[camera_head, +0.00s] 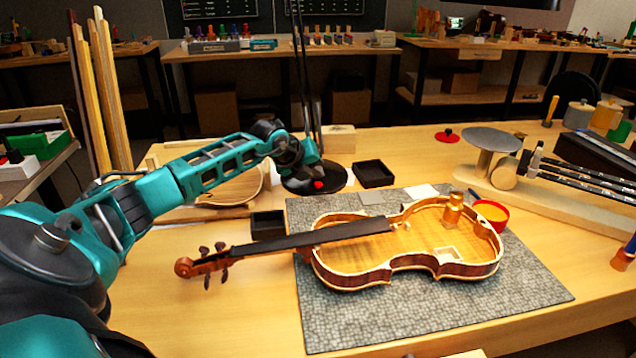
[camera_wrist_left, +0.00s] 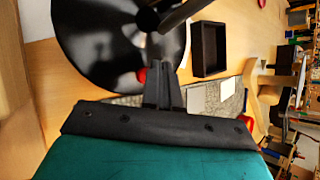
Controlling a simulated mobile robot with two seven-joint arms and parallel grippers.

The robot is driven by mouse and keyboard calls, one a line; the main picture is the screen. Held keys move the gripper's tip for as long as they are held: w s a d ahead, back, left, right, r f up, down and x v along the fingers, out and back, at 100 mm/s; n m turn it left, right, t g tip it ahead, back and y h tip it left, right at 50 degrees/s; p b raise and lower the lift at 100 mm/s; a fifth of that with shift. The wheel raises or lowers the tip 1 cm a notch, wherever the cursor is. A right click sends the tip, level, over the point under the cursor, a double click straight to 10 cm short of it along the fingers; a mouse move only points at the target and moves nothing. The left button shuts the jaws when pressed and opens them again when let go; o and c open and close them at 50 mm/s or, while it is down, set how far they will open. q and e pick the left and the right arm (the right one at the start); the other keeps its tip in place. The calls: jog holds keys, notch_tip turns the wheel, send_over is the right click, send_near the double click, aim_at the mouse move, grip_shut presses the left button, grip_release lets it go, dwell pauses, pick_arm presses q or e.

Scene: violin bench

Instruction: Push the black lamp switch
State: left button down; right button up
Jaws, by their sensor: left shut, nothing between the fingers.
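The black lamp has a round black base (camera_head: 300,184) on the bench, with two thin dark poles (camera_head: 305,75) rising from it. A small red button (camera_head: 319,184), the only switch-like part I see, sits on the base near its front edge. My left gripper (camera_head: 313,163) is shut and empty, over the base just behind the button. In the left wrist view the shut fingers (camera_wrist_left: 161,75) point over the lamp base (camera_wrist_left: 92,45). The red button (camera_wrist_left: 141,76) shows partly, just left of the fingers. I cannot tell whether they touch. My right gripper is not in view.
A black tray (camera_head: 373,174) stands right of the lamp, and another black box (camera_head: 267,224) stands in front. An open violin body (camera_head: 345,262) lies on a grey mat (camera_head: 400,318). A violin plate (camera_head: 240,188) lies left of the lamp under my arm.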

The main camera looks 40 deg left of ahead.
aim_at(315, 184)
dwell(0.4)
pick_arm(q)
jog(key=shift+f, duration=0.45)
dwell(0.3)
jog(key=shift+r+p, duration=0.3)
jog(key=shift+r, duration=0.2)
notch_tip(315, 184, up, 6)
jog(key=p, duration=0.4)
jog(key=shift+p, duration=0.35)
